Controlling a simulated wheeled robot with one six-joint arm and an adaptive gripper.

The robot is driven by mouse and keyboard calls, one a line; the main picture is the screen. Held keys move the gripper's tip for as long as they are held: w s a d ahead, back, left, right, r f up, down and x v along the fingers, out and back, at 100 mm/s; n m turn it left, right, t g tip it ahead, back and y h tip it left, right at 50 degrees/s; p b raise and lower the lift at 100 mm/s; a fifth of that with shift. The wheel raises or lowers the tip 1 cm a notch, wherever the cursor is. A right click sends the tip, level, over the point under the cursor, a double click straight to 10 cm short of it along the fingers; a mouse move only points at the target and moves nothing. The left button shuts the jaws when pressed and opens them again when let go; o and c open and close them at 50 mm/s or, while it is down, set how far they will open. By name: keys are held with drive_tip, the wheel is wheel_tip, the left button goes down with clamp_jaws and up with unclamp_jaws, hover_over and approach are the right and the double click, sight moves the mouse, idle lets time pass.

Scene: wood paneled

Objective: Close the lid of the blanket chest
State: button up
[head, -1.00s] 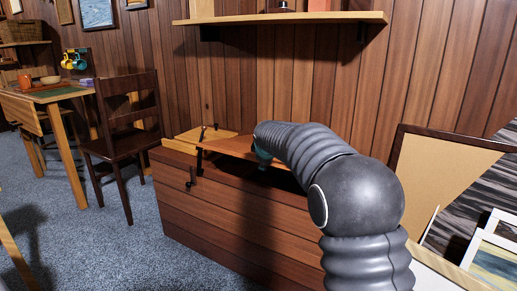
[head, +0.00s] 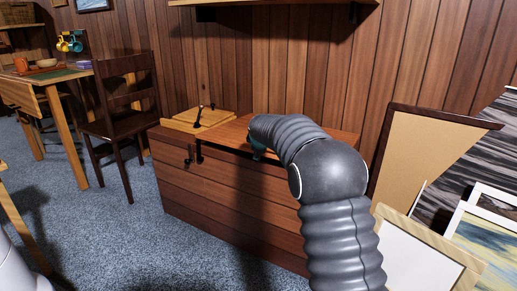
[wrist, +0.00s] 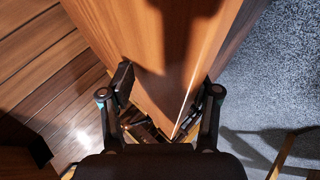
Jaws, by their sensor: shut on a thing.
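The blanket chest (head: 220,195) is a reddish-brown plank box against the paneled wall. Its lid (head: 228,133) is a lighter orange-brown board, tilted low over the box, with a dark gap under its front edge. The lid also shows in the wrist view (wrist: 160,60), running between the fingers. My gripper (wrist: 160,112) is shut on the lid, one finger on each side of it. In the head view, my arm hides most of the gripper and the lid's middle; only a teal bit shows. A dark metal latch (head: 187,160) is on the chest near its left end.
A light wooden board with a black handle (head: 200,120) lies at the chest's left end. A dark chair (head: 120,115) and a table (head: 40,85) stand to the left. Framed pictures (head: 430,240) lean at the right. Blue carpet (head: 110,240) is clear in front.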

drive_tip(key=shift+d+r, duration=0.2)
drive_tip(key=shift+s+r, duration=0.1)
drive_tip(key=shift+r, duration=0.05)
drive_tip(key=v, duration=1.1)
drive_tip(key=shift+s+r, duration=0.15)
drive_tip(key=shift+s, duration=0.1)
drive_tip(key=shift+a, duration=0.1)
